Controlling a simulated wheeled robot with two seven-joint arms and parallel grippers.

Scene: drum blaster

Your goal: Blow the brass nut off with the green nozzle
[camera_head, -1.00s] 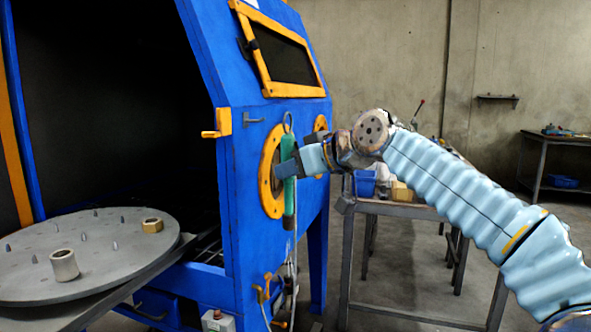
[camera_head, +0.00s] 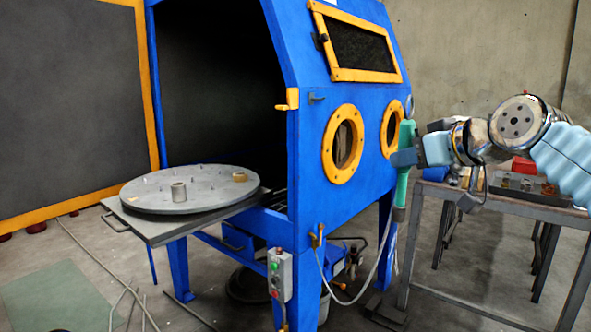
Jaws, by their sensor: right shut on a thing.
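The green nozzle (camera_head: 404,170) hangs upright in my right gripper (camera_head: 404,158), in front of the cabinet's right side. My right gripper is shut on it, and a pale hose runs from its lower end down to the cabinet. The brass nut (camera_head: 240,175) lies on the round grey turntable (camera_head: 150,197), near its right edge, well to the left of the nozzle. A grey metal sleeve (camera_head: 179,191) stands nearer the front of the turntable, among several small pegs. My left gripper is out of the picture.
The blue blast cabinet (camera_head: 300,200) stands open on its left, with the turntable on a pulled-out tray. Its open door (camera_head: 70,110) is at the far left. A control box (camera_head: 280,275) hangs at the front corner. A workbench (camera_head: 500,205) stands behind my right arm.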

